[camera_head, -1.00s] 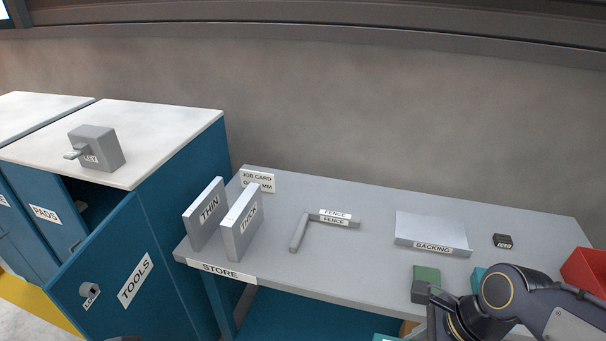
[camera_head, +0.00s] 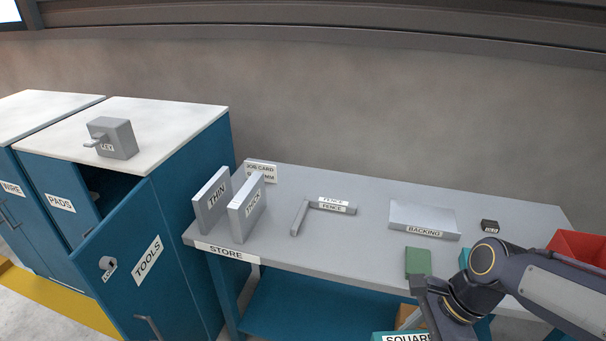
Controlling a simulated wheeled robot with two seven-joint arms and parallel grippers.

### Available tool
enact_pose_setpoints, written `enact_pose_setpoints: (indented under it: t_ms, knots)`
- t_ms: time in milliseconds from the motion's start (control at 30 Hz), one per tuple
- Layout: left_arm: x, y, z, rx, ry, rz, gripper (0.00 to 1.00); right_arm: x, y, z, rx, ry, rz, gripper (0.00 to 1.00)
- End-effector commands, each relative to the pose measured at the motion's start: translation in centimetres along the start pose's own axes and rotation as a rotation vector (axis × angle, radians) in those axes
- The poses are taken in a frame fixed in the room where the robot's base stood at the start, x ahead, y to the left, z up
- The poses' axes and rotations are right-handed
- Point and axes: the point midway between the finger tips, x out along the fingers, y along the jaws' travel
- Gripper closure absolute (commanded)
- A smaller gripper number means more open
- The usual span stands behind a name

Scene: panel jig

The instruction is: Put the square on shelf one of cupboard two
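My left gripper is out of view. A blue cupboard (camera_head: 190,180) at left has a door marked TOOLS (camera_head: 125,250) swung open, with a lock and a handle. Beside it is a panel marked PADS (camera_head: 62,215), with a dark opening. No cupboard numbers or shelves are readable.
The grey bench (camera_head: 310,255), marked STORE, holds THIN (camera_head: 210,205) and THICK (camera_head: 245,215) panels, an L-shaped fence (camera_head: 300,218), a backing block (camera_head: 420,215), a green block (camera_head: 418,262) and a red bin (camera_head: 580,250). A key block (camera_head: 120,140) sits on the cupboard.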

Motion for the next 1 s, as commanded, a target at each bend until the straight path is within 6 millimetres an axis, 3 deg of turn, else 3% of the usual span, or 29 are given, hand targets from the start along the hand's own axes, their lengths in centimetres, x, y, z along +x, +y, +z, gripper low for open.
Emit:
enact_pose_setpoints:
  t_ms: [267,600,800,1000]
  knots:
    - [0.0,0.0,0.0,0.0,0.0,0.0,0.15,1.7,-4.3,-1.5,-0.341,-0.001,0.151,1.0]
    - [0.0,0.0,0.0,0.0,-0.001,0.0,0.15,8.4,-11.5,-4.6,-1.059,-0.003,0.447,1.0]
    - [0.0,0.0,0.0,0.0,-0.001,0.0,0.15,11.9,-13.5,-6.0,-1.342,-0.002,0.561,1.0]
    - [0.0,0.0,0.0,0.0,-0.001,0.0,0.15,13.1,-14.1,-6.5,-1.438,0.002,0.598,1.0]
